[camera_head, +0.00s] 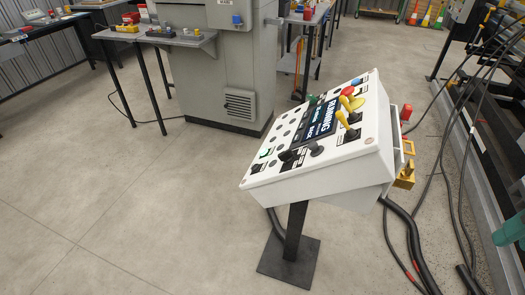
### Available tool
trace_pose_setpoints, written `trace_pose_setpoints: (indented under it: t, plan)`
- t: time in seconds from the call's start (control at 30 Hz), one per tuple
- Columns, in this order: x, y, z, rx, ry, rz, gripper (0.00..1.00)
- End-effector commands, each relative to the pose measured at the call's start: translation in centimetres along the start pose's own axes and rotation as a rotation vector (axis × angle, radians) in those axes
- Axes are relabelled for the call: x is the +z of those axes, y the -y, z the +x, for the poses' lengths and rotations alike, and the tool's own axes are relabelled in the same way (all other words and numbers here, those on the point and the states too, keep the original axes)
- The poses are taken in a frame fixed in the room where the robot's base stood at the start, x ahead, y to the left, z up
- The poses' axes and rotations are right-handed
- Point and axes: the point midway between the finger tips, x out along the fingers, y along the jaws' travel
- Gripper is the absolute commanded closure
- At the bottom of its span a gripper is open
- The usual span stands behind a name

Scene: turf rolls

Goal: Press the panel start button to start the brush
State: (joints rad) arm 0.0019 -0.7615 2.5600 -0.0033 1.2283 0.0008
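The white control panel (320,165) stands on a dark post, its sloped face tilted and turned sideways in the head view. Its dark screen (318,122) shows text that seems to include "RUNNING". A small green button (313,99) sits at the upper edge of the face, beside the screen. A red knob (356,82), a blue knob (364,78) and yellow levers (345,119) are at the far right end. Dark knobs are at the near end. I cannot read which control is labelled start. My gripper is not in view.
A grey machine cabinet (210,75) stands behind the panel, with worktables at the back left. Black cables (408,250) lie on the floor to the panel's right, near a dark frame. The concrete floor at left and front is clear.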

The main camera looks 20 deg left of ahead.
Motion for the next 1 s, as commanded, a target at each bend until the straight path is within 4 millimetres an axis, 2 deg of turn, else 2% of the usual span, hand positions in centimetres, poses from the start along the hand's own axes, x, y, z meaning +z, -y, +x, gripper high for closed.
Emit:
trace_pose_setpoints:
  t: [0.03,0.07,0.1,1.0]
  plan:
    - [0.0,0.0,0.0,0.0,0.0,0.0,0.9]
    - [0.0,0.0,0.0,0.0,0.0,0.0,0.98]
    - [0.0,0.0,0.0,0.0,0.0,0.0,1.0]
    - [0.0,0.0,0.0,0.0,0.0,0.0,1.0]
